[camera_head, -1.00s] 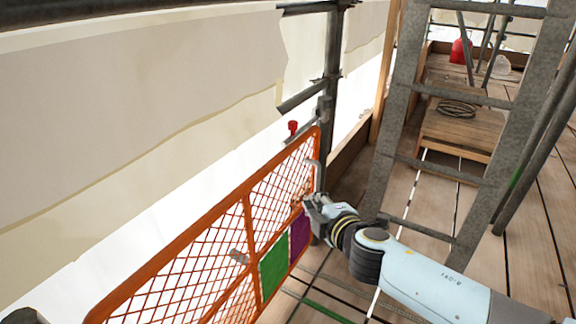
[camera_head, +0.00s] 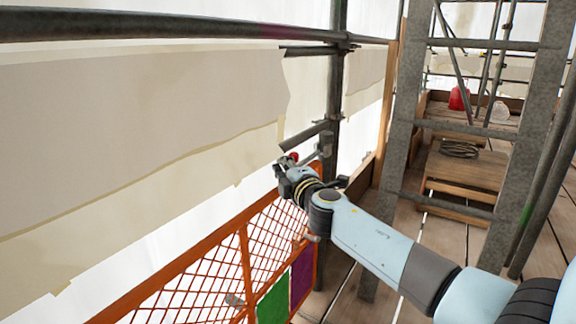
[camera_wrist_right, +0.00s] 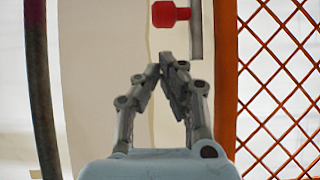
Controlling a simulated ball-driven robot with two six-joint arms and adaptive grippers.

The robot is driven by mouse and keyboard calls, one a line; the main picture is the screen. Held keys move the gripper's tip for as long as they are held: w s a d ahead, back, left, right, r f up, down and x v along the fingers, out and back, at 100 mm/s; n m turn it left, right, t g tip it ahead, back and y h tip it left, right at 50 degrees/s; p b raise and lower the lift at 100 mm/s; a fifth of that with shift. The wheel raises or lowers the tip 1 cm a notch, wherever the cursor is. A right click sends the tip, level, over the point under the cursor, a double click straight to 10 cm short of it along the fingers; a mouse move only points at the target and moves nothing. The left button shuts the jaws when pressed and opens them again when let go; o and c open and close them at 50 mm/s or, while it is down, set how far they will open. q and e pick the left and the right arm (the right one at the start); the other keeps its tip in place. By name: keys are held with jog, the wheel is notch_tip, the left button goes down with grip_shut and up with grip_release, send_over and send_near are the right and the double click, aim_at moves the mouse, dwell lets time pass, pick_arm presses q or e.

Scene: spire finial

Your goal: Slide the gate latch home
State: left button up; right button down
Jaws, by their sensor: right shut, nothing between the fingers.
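The orange mesh gate (camera_head: 245,262) runs along the left side of the deck, its far end near a dark upright post (camera_head: 333,105). A red knob (camera_head: 294,156), probably the latch handle, is at the gate's far upper corner. In the right wrist view the red knob (camera_wrist_right: 166,14) sits beside a grey bar (camera_wrist_right: 195,32), above and apart from the fingertips. My right gripper (camera_head: 281,164) is shut and empty just by the knob; its closed fingertips (camera_wrist_right: 168,62) point up toward it in the wrist view. My arm and gripper hide part of the gate's far end. My left gripper is out of view.
A grey ladder frame (camera_head: 392,150) stands right of my arm. Green (camera_head: 273,304) and purple (camera_head: 302,273) panels hang on the gate. Cream sheeting (camera_head: 140,130) covers the left. A coiled cable (camera_head: 459,149) and red container (camera_head: 458,98) lie farther back.

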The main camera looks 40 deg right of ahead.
aim_at(297, 157)
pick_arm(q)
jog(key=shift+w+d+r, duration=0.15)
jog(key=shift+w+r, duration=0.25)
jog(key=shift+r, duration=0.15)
pick_arm(e)
jog(key=shift+w+d, duration=0.3)
jog(key=shift+d, duration=0.25)
jog(key=shift+w+d, duration=0.3)
jog(key=shift+d, duration=0.25)
jog(key=d, duration=0.1)
jog(key=w+d+b, duration=0.1)
jog(key=d+b, duration=0.1)
jog(key=d, duration=0.1)
jog(key=shift+w+f, duration=0.1)
jog(key=shift+w, duration=0.2)
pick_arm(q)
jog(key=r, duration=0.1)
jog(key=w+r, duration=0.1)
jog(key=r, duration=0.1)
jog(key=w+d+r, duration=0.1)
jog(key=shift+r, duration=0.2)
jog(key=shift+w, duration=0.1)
pick_arm(e)
jog(key=shift+w+r, duration=0.1)
jog(key=shift+r, duration=0.1)
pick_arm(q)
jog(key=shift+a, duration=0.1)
